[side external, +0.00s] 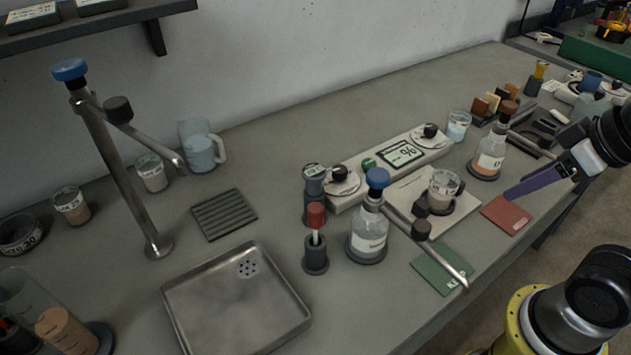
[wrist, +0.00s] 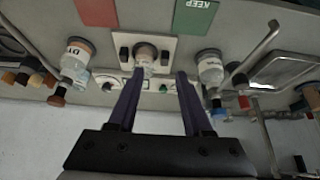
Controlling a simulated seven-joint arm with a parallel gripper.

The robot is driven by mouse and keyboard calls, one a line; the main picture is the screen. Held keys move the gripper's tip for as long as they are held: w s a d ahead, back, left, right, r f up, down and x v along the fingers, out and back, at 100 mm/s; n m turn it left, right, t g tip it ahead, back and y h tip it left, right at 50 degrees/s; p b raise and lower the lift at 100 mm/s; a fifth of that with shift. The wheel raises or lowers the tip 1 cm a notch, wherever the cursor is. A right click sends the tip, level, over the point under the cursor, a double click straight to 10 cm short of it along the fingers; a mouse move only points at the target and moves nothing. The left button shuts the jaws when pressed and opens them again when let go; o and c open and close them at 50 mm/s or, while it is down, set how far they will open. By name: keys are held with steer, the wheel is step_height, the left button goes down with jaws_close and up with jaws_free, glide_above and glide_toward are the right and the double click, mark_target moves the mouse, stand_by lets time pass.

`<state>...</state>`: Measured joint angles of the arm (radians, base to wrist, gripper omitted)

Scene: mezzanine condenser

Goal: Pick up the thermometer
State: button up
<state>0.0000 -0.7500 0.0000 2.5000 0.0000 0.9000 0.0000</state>
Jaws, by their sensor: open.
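A red-topped stick with a pale stem (side external: 316,217) stands upright in a dark round holder (side external: 315,258), left of the blue-capped flask in the side view; it looks like the thermometer, though I cannot be sure. A small red top (wrist: 243,102) also shows in the wrist view, right of the fingers. My gripper (side external: 507,194) has purple fingers and is at the right of the bench, above the red card and well apart from the stick. In the wrist view my gripper (wrist: 157,82) is open, with nothing held between its two fingers.
The blue-capped flask (side external: 368,234) stands close beside the holder, with a metal rod reaching right. A beaker (side external: 443,187) sits on a hotplate (side external: 408,198). Another flask (side external: 489,158) stands near my gripper. A steel tray (side external: 235,305) lies left.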

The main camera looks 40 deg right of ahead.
stand_by(0.3)
steer(key=o, duration=0.4)
steer(key=shift+c, duration=0.2)
